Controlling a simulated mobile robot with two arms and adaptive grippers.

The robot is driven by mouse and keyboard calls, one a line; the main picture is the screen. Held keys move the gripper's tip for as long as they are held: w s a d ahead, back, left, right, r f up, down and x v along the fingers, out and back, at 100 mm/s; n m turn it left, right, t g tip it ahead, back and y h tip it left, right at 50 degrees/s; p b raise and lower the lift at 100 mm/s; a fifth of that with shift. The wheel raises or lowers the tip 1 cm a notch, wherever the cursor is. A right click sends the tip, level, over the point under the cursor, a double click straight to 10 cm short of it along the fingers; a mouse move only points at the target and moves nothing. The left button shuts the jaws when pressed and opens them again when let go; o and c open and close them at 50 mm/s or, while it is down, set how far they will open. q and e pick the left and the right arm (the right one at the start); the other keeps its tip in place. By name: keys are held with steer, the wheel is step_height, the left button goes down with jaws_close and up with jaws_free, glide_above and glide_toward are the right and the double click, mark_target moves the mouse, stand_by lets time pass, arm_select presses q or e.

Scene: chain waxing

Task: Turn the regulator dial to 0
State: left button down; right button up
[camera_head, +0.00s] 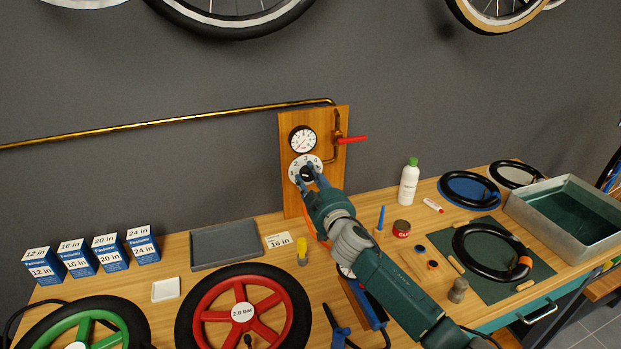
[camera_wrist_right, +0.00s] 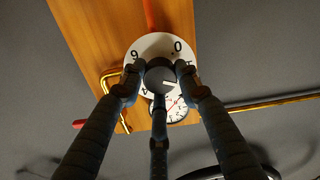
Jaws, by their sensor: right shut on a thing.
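The regulator dial is a dark knob on a white numbered disc (camera_head: 294,174), low on the upright wooden board (camera_head: 291,205). In the right wrist view the knob (camera_wrist_right: 160,74) sits at the middle of the disc (camera_wrist_right: 150,44), with a white mark on its face; 0 and 6 show on the disc. My right gripper (camera_head: 307,178) is shut on the knob, its fingers around it. It also shows in the right wrist view (camera_wrist_right: 160,84). The pressure gauge (camera_head: 303,139) is above the dial. My left gripper is not in view.
A red valve lever (camera_head: 352,139) and a brass pipe (camera_head: 180,122) are beside the gauge. On the bench below are a grey tray (camera_head: 225,262), a red wheel (camera_head: 206,314), a white bottle (camera_head: 409,186) and a metal bin (camera_head: 590,247).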

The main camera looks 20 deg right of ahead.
steer(key=n, duration=0.4)
steer(key=shift+a+r+n, duration=0.15)
steer(key=shift+r+n, duration=0.15)
steer(key=shift+r, duration=0.05)
steer(key=n, duration=0.3)
steer(key=shift+n, duration=0.3)
steer(key=n, duration=0.3)
steer(key=shift+a+f, duration=0.1)
steer(key=shift+f+n+p, duration=0.15)
steer(key=shift+n+p, duration=0.25)
steer(key=shift+n, duration=1.1)
steer(key=shift+a, duration=0.1)
steer(key=shift+f, duration=0.1)
steer(key=o, duration=0.9)
steer(key=shift+c, duration=0.2)
steer(key=shift+o, duration=1.4)
steer(key=shift+a, duration=0.2)
steer(key=shift+d, duration=0.1)
